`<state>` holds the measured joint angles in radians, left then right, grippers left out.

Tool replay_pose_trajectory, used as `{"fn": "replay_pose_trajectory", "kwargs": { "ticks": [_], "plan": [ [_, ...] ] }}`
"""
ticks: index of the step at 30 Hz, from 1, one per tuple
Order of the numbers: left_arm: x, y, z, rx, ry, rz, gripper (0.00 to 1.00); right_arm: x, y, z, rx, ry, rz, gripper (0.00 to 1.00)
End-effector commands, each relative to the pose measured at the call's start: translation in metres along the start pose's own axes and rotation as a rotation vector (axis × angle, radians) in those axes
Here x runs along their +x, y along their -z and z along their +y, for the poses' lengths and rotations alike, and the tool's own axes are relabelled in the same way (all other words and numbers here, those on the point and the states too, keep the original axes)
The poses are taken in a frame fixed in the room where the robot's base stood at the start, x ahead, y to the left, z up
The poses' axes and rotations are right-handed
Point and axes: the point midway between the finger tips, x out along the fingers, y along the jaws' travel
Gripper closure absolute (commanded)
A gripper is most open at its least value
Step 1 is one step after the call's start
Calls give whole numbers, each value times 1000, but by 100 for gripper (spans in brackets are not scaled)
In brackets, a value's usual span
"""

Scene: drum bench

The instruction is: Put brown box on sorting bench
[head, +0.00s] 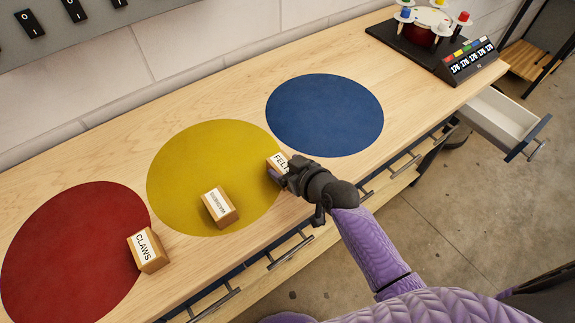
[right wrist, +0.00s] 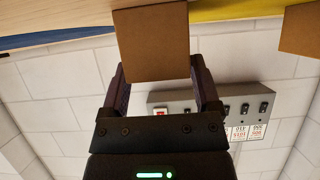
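A small brown box labelled FELT (head: 277,162) is at the right edge of the yellow disc on the wooden sorting bench (head: 230,87). My right gripper (head: 281,172) is at this box, with one finger along each side. In the right wrist view the box's plain brown face (right wrist: 152,45) fills the space between the fingers (right wrist: 158,75), and both appear to touch it. I cannot tell whether the box rests on the bench or is slightly raised. My left gripper is not in view.
A labelled brown box (head: 220,207) stands on the yellow disc (head: 178,165). A CLAWS box (head: 148,250) stands by the red disc (head: 70,250). The blue disc (head: 325,115) is empty. A drum device (head: 440,45) stands at the far right, above an open drawer (head: 500,120).

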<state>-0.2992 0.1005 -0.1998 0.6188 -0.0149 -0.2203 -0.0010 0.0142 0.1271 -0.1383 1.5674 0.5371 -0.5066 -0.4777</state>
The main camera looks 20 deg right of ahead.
Motion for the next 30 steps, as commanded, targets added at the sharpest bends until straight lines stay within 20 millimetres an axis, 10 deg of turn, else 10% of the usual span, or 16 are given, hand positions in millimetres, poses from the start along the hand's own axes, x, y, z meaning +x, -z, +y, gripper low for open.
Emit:
{"fn": "replay_pose_trajectory", "kwargs": {
  "ticks": [11, 24, 30],
  "plan": [
    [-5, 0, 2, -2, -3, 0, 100, -5, 5, 0, 0, -1, 1, 0],
    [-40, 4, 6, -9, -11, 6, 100, -108, 5, 0, -1, 1, 0, 0],
    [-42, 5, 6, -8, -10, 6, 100, -122, 4, 0, 0, 2, 1, 0]
  ]
}}
